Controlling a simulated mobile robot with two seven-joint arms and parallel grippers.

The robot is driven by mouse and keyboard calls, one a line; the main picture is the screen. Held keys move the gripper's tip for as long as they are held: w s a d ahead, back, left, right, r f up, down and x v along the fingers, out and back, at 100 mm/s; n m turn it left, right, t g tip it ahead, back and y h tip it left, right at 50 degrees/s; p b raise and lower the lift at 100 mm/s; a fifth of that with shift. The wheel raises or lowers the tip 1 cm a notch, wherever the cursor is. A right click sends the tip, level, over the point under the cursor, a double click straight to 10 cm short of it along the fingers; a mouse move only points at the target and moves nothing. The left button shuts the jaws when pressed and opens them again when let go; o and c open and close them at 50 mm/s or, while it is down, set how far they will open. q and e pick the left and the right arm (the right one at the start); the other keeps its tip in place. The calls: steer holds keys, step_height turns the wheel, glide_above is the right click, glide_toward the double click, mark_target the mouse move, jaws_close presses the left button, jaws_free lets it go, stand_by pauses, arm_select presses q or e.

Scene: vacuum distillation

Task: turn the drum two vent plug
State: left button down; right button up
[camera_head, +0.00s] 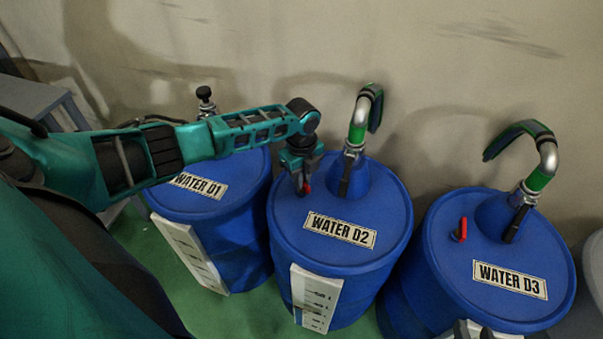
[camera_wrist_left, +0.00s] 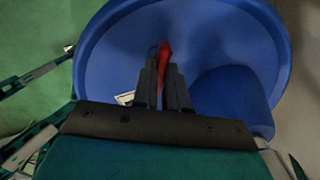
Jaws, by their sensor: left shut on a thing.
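The blue drum two (camera_head: 290,222), labelled WATER D2, stands in the middle of the head view. Its red vent plug (camera_head: 306,188) is on the lid, left of the pipe fitting. My left gripper (camera_head: 301,178) comes down on it from above and is shut on it. In the left wrist view the red plug (camera_wrist_left: 165,56) shows between and beyond the fingertips of my left gripper (camera_wrist_left: 163,78), which partly hide it.
Drum one (camera_head: 225,222) stands left and drum three (camera_head: 432,262) right, close beside drum two. Drum three has a red plug (camera_head: 461,230). Curved pipes (camera_head: 358,122) rise from the lids of drums two and three. A wall (camera_head: 260,50) is close behind.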

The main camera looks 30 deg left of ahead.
arm_select(q)
steer(key=m, duration=0.2)
steer(key=shift+d+m, duration=0.1)
steer(key=shift+m, duration=0.3)
steer(key=m, duration=0.2)
steer(key=shift+m, duration=0.4)
steer(key=m, duration=0.4)
steer(key=shift+m, duration=0.9)
arm_select(e)
steer(key=shift+f, duration=0.1)
arm_select(q)
steer(key=shift+m, duration=0.3)
arm_select(e)
steer(key=shift+f, duration=0.1)
arm_select(q)
steer(key=c, duration=1.2)
jaws_free()
steer(key=shift+o, duration=0.2)
arm_select(e)
steer(key=shift+s+f, duration=0.15)
arm_select(q)
steer(key=shift+r, duration=0.15)
